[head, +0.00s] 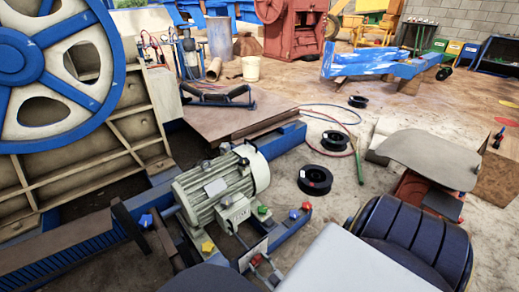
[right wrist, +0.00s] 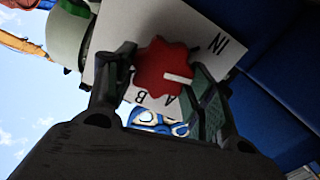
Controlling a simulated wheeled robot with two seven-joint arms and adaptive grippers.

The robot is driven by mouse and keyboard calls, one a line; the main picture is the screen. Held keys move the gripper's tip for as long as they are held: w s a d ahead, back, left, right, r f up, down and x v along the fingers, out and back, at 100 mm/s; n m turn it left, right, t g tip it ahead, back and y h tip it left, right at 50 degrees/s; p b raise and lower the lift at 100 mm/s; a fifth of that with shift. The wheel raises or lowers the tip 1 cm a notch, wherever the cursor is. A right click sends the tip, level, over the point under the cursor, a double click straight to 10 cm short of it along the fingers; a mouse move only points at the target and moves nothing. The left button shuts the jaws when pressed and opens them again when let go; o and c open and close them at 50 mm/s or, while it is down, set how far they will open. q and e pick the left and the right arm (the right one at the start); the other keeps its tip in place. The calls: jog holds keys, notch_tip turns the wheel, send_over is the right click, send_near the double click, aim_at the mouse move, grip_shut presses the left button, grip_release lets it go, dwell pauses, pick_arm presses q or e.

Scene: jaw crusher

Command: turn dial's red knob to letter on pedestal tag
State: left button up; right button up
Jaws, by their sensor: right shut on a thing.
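The dial's red knob (right wrist: 160,66) is a lobed disc with a white pointer line. It sits on a white plate (right wrist: 205,25) marked IN, A and B. In the right wrist view the line points right and slightly down, between IN and A. My right gripper (right wrist: 163,72) has a finger on each side of the knob and is shut on it. In the head view the white plate (head: 247,258) stands at the bottom centre, with my right gripper (head: 264,268) small and dark beside it. I cannot make out the pedestal tag. My left gripper is not in view.
A grey motor (head: 205,200) stands just behind the plate. Blue, yellow, green and red star-shaped pieces lie around it. A large blue wheel (head: 20,60) is at the left.

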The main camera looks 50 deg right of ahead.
jog(key=m, duration=0.6)
jog(key=shift+d, duration=0.2)
jog(key=shift+d+f+m, duration=0.1)
jog(key=shift+m, duration=1.5)
jog(key=shift+d+f+m, duration=0.1)
jog(key=shift+m, duration=1.5)
jog(key=o, duration=1)
jog(key=shift+s+a, duration=0.25)
jog(key=shift+s, duration=1.75)
jog(key=shift+s+a, duration=0.2)
jog(key=shift+s, duration=1.85)
jog(key=shift+s+a, duration=0.25)
jog(key=shift+s, duration=1.75)
jog(key=shift+s, duration=0.1)
